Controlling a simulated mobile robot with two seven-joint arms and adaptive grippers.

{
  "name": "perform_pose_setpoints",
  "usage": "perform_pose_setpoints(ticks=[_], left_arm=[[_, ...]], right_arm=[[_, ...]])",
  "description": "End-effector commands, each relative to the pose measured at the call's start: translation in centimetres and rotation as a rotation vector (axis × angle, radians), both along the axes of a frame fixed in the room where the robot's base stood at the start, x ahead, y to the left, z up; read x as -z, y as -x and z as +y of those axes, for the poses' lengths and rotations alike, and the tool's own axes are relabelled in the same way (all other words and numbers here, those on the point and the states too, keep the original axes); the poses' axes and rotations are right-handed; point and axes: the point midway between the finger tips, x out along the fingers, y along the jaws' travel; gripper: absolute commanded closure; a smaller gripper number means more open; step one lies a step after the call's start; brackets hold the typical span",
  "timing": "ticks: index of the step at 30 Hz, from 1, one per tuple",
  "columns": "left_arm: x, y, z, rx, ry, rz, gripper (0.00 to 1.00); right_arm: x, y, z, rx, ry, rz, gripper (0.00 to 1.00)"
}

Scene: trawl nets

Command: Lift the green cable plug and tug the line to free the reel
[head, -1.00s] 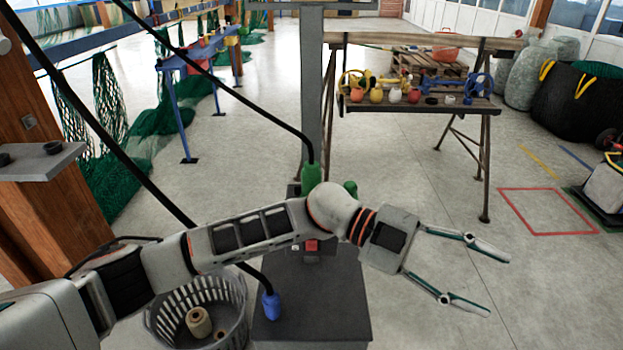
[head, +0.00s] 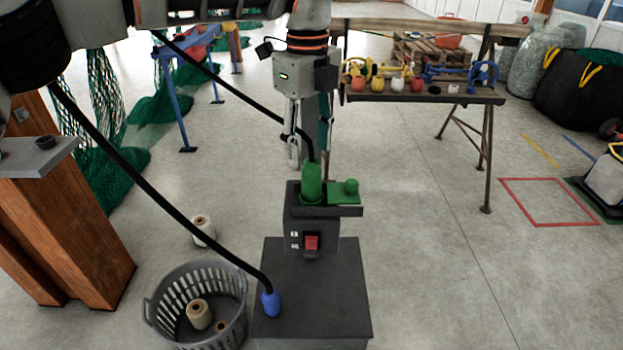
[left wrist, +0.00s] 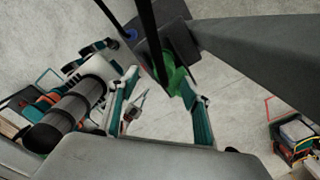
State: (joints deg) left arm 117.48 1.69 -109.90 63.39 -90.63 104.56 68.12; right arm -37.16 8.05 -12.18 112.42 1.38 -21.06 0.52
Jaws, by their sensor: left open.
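The green cable plug (head: 312,182) stands upright in a socket on top of a dark switch box, with a black line rising from its top. My left gripper (head: 309,158) points down, open and empty, just above and around the line near the plug's top in the head view. In the left wrist view the green plug (left wrist: 176,78) shows beside the right fingertip of my left gripper (left wrist: 160,82); contact cannot be told. A blue plug (head: 271,304) with another black line sits on the dark pedestal (head: 345,315). My right gripper is not clearly seen. No reel is clearly identifiable.
A grey basket (head: 160,307) with spools stands left of the pedestal. A trestle table (head: 400,98) with floats stands behind on the right. The floor right of the pedestal is clear.

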Motion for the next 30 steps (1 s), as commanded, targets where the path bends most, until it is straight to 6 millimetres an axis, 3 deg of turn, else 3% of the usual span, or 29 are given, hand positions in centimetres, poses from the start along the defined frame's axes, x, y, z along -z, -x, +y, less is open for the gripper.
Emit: perform_pose_setpoints(ticks=[11, 19, 28, 30], left_arm=[[3.3, -0.2, -0.1, -0.001, -0.002, 0.002, 0.52], [7.0, -0.6, -0.6, 0.001, -0.001, 0.004, 0.52], [7.7, -0.6, -0.6, 0.001, 0.0, 0.001, 0.52], [7.7, -0.6, -0.6, 0.001, 0.0, 0.001, 0.7]], right_arm=[[-0.1, 0.0, 0.0, 0.0, -0.001, -0.001, 1.0], [-0.6, -0.1, 0.0, 0.001, -0.001, -0.003, 1.0], [-0.6, -0.1, 0.0, 0.001, -0.001, -0.002, 1.0], [-0.6, -0.1, 0.0, 0.001, -0.001, -0.002, 1.0]])
